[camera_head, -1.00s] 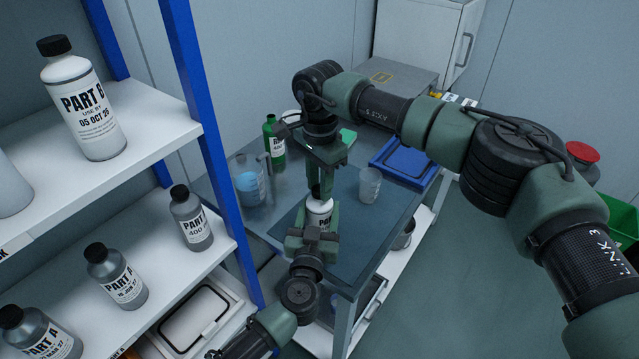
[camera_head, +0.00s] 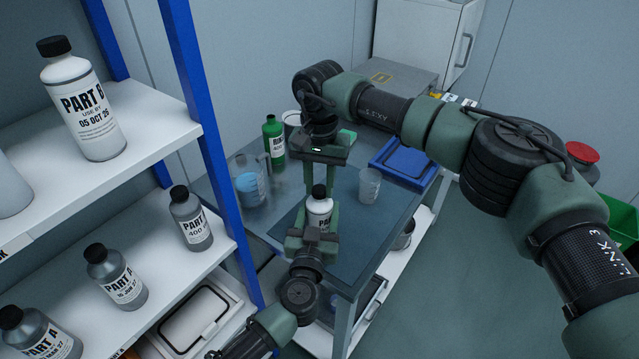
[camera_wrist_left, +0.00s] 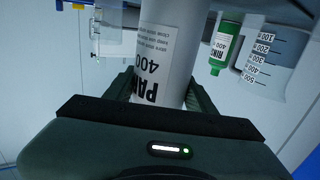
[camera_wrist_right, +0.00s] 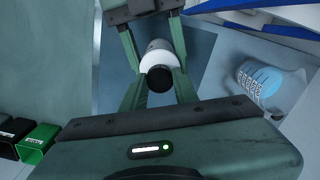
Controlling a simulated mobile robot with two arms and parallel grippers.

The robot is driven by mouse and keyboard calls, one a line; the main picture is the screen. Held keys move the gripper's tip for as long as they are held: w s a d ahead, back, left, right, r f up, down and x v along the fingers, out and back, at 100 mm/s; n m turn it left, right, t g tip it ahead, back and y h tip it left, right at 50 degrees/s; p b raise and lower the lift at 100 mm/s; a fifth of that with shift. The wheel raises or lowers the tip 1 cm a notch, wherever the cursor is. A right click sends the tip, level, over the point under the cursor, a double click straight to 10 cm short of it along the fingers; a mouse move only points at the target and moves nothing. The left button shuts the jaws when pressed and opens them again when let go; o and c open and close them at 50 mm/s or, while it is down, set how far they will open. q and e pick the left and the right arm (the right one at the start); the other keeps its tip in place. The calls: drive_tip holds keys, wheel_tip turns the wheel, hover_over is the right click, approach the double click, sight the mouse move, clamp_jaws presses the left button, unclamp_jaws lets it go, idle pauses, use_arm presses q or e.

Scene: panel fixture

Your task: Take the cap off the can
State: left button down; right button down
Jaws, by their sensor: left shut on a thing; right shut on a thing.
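My left gripper (camera_head: 317,224) is shut on the can's body from the near side. My right gripper (camera_head: 322,182) comes down from above, its fingers on either side of the cap, shut on it. Any gap between cap and neck cannot be made out.
On the table stand a beaker of blue liquid (camera_head: 249,182), a green bottle (camera_head: 274,142), a clear cup (camera_head: 369,185) and a blue tray (camera_head: 402,163). A shelf with several bottles (camera_head: 190,218) is at the left. Open floor (camera_head: 470,270) lies to the right.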

sight(319, 190)
drive_tip(key=shift+r, duration=0.25)
drive_tip(key=shift+r, duration=0.9)
drive_tip(key=shift+r, duration=2)
use_arm(q)
drive_tip(key=shift+c, duration=2.2)
unclamp_jaws()
drive_tip(key=shift+s, duration=0.1)
